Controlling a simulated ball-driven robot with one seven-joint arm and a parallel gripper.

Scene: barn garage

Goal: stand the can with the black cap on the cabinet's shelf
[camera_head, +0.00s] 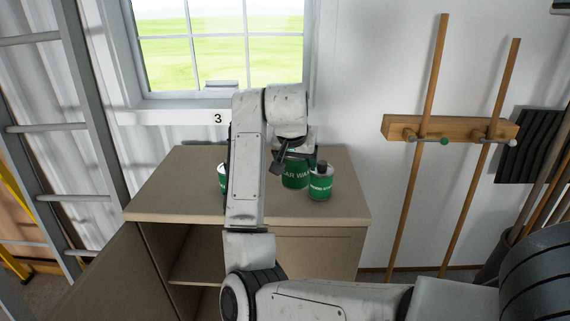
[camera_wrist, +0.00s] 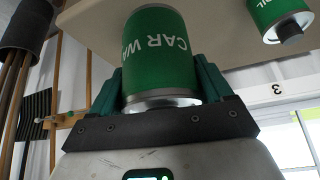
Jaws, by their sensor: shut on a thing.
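My gripper (camera_head: 297,165) is shut on a green can lettered CAR WAX (camera_head: 295,180), over the cabinet top. In the upside-down wrist view its teal fingers (camera_wrist: 160,70) are on both sides of this can (camera_wrist: 158,40), whose lid end looks silver, with no black cap seen. I cannot tell whether it is lifted. A green can with what looks like a black cap (camera_head: 320,186) stands to the right of it. A can with a black cap (camera_wrist: 278,12) also shows in the wrist view. The cabinet (camera_head: 160,205) is open at the left, showing a shelf (camera_head: 200,266).
Another green and white can (camera_head: 222,182) stands left, partly hidden by my arm. The cabinet door (camera_head: 115,270) is swung open. A ladder (camera_head: 85,130) stands at the left. A rack (camera_head: 400,128) with long handles hangs at the right. The front cabinet top looks clear.

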